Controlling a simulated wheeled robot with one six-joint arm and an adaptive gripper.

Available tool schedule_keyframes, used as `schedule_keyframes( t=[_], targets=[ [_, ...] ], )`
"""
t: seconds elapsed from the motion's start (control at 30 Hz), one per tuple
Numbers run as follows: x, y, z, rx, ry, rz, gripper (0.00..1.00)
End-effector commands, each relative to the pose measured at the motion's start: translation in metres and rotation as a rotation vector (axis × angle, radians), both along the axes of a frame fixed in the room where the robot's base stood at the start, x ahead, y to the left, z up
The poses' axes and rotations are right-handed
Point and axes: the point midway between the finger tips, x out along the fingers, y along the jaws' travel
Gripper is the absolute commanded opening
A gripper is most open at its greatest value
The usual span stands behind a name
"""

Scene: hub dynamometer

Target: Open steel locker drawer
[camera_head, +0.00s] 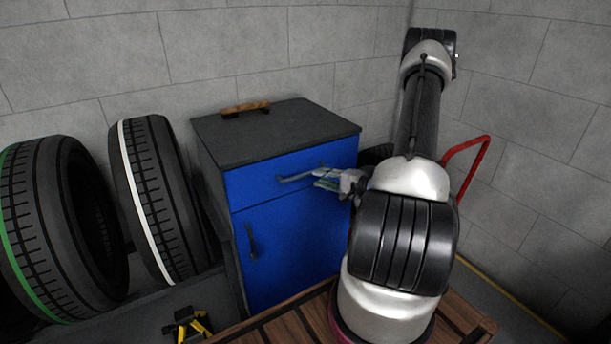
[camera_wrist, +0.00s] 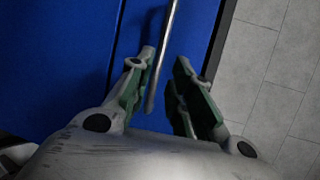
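The locker (camera_head: 280,200) is blue-fronted with a dark grey top and stands against the wall. Its upper drawer (camera_head: 262,186) looks shut, with a bar handle (camera_head: 301,175) across its front. My gripper (camera_head: 323,178) is at the right part of this handle. In the wrist view the handle (camera_wrist: 163,55) is a thin grey bar, and its end lies between the two fingers of my gripper (camera_wrist: 157,95). The fingers are apart, with a gap beside the bar. Below the drawer is a blue door (camera_head: 285,245) with a dark upright handle (camera_head: 251,241).
A brush-like item with a wooden top (camera_head: 245,108) lies on the locker. Two tyres (camera_head: 60,225) (camera_head: 160,195) stand at the left. A yellow and black tool (camera_head: 187,325) lies at the bottom left. A red bar (camera_head: 470,150) is at the right, behind my arm.

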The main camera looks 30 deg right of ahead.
Motion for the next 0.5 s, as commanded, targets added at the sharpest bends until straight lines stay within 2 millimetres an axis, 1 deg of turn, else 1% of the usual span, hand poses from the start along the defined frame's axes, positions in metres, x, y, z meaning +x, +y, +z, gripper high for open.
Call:
schedule_keyframes(
  t=[0.07,0.17,0.4,0.5],
  targets=[
    [0.004,0.002,-0.001,-0.022,-0.01,0.007,0.21],
    [0.015,0.008,-0.003,-0.026,-0.009,0.011,0.21],
    [0.051,0.024,-0.011,-0.024,-0.009,0.011,0.21],
    [0.062,0.028,-0.013,-0.024,-0.009,0.011,0.21]
  ],
)
